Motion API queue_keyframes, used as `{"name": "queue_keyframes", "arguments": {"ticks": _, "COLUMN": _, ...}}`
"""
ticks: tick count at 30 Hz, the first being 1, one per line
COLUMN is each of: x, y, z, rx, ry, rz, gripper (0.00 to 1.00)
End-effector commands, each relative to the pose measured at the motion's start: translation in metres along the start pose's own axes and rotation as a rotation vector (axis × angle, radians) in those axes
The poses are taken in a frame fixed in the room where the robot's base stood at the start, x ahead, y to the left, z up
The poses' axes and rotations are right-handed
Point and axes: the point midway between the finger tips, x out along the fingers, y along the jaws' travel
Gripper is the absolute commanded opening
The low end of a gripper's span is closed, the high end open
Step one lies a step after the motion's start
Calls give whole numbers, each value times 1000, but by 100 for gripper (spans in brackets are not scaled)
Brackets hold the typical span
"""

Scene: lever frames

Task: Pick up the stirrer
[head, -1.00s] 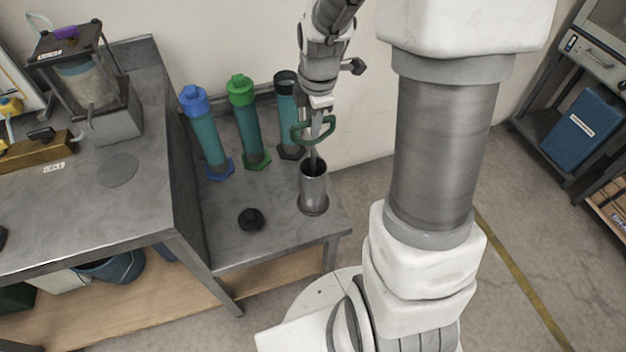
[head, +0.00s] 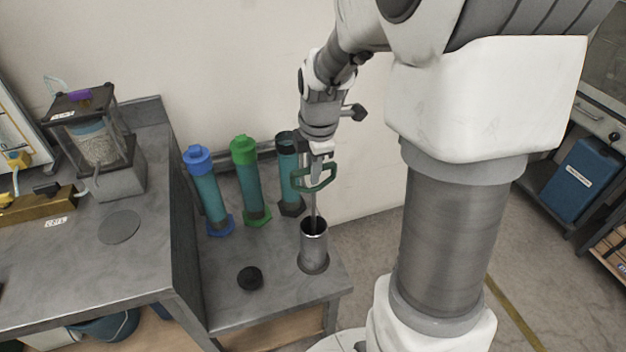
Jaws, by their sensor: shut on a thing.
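The cylinder stands upright near the front right of the low grey table (head: 225,305). I cannot tell how far the rod reaches inside.
Capped blue (head: 207,190) and green (head: 250,180) tubes and a dark-topped tube (head: 290,172) stand close behind and left of the cylinder. A black cap (head: 250,278) lies on the table. A higher bench (head: 80,265) stands left. A wall is behind.

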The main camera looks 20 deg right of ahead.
Motion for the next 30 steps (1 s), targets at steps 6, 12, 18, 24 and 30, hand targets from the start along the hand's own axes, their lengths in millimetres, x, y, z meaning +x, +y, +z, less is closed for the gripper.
{"name": "queue_keyframes", "arguments": {"ticks": 6, "x": -54, "y": 12, "z": 0, "rx": 0, "ry": -1, "rz": 7, "gripper": 0}}
{"name": "queue_keyframes", "arguments": {"ticks": 12, "x": -100, "y": 21, "z": 0, "rx": 0, "ry": -1, "rz": 6, "gripper": 0}}
{"name": "queue_keyframes", "arguments": {"ticks": 18, "x": -149, "y": 31, "z": 0, "rx": -1, "ry": -1, "rz": 7, "gripper": 0}}
{"name": "queue_keyframes", "arguments": {"ticks": 24, "x": -194, "y": 40, "z": 0, "rx": -1, "ry": -1, "rz": 6, "gripper": 0}}
{"name": "queue_keyframes", "arguments": {"ticks": 30, "x": -224, "y": 45, "z": 0, "rx": -1, "ry": 0, "rz": 2, "gripper": 0}}
